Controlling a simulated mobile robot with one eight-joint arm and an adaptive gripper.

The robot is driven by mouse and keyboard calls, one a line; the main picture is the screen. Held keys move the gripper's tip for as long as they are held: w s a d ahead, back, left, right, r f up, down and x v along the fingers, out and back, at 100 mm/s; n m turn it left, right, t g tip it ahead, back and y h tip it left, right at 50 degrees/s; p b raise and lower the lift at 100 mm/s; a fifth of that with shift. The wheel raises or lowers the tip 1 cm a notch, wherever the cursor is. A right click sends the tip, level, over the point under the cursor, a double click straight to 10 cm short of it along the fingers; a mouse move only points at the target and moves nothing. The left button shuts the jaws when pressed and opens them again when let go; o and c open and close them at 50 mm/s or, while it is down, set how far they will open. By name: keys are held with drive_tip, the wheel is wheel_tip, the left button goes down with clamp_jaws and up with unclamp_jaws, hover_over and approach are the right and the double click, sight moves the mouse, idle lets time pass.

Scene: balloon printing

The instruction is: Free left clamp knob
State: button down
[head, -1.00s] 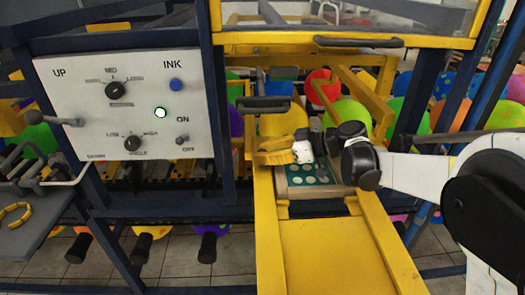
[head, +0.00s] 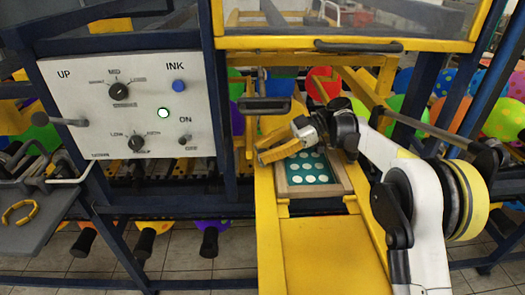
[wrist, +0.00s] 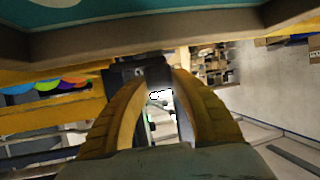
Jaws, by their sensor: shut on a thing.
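My gripper (head: 264,150) has yellow fingers and reaches in from the right at the left edge of the printing plate. In the wrist view its fingertips (wrist: 158,80) close around a small dark piece (wrist: 150,72), which appears to be the left clamp knob. The knob is mostly hidden by the fingers in the head view. The teal plate with white dots (head: 308,168) lies in its wooden frame (head: 318,191) between the yellow rails. The frame's edge also crosses the top of the wrist view (wrist: 100,36).
A white control panel (head: 132,108) with knobs and a lit green light stands at left. A dark handle (head: 264,105) is just behind my gripper. A yellow-framed window (head: 350,43) hangs above. A grey side shelf (head: 30,232) holds a yellow ring (head: 19,213).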

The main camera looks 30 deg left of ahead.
drive_tip(key=shift+f, duration=0.1)
idle(0.3)
drive_tip(key=c, duration=1.1)
unclamp_jaws()
drive_tip(key=shift+w, duration=0.1)
drive_tip(key=shift+o, duration=0.2)
drive_tip(key=v, duration=1.2)
